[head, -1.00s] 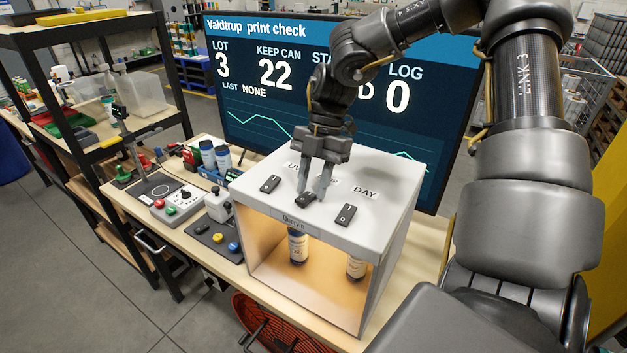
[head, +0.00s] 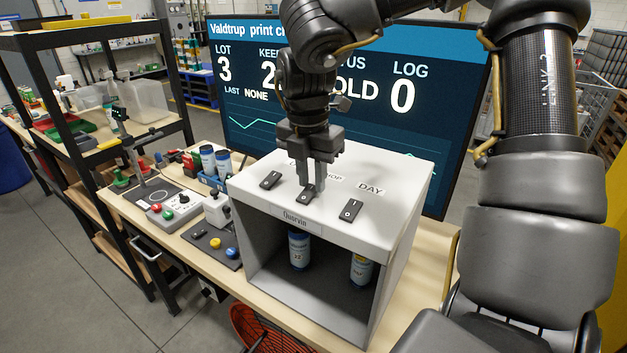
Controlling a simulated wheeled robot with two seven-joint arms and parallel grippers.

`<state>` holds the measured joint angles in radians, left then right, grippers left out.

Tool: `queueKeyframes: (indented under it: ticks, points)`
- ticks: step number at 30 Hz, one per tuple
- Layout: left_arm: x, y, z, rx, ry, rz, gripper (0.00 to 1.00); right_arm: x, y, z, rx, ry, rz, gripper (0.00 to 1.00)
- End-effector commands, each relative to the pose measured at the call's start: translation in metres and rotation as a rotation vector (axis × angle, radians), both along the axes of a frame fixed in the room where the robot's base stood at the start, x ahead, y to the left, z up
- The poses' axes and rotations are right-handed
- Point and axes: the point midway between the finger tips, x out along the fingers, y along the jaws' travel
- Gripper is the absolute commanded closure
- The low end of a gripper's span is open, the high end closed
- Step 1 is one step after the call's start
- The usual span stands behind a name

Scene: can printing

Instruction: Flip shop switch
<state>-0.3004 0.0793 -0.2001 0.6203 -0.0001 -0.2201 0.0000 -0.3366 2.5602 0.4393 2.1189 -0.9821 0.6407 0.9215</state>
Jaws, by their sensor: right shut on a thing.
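The light box (head: 330,221) stands on the bench with a row of three dark rocker switches on its pale top. The shop switch (head: 307,196) is the middle one; its label (head: 332,178) is partly hidden by my fingers. The day switch (head: 350,210) is at the right, and another switch (head: 271,180) is at the left. My right gripper (head: 312,188) points down at the shop switch, its fingers close together and shut on it. Inside the box, unlit and grey, stand two blue-and-white cans, a left one (head: 299,250) and a right one (head: 361,271). My left gripper is out of view.
A screen (head: 245,101) behind the box reads HOLD, LOG 0. Left on the bench are a button box (head: 173,210), a dark pad with buttons (head: 216,245), and cans in a blue rack (head: 215,178). A shelf (head: 75,28) stands far left.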

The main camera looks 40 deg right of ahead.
Motion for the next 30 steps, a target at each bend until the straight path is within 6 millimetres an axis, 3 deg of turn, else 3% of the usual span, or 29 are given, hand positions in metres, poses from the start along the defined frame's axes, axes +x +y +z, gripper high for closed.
queueKeyframes:
  ticks: [8,9,13,23,30]
  points:
    - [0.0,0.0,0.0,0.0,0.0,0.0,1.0,0.0,0.0,0.0,-0.001,0.001,0.001,0.99]
    - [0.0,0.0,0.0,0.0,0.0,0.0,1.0,0.0,0.0,0.0,-0.001,0.001,0.001,0.73]
    - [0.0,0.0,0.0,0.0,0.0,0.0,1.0,0.0,0.0,0.0,0.0,0.001,0.0,0.55]
    - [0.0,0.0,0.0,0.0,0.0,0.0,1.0,0.0,0.0,0.002,0.0,-0.001,0.0,0.55]
    - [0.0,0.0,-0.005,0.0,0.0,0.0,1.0,0.0,0.003,0.038,0.0,-0.004,-0.001,0.55]
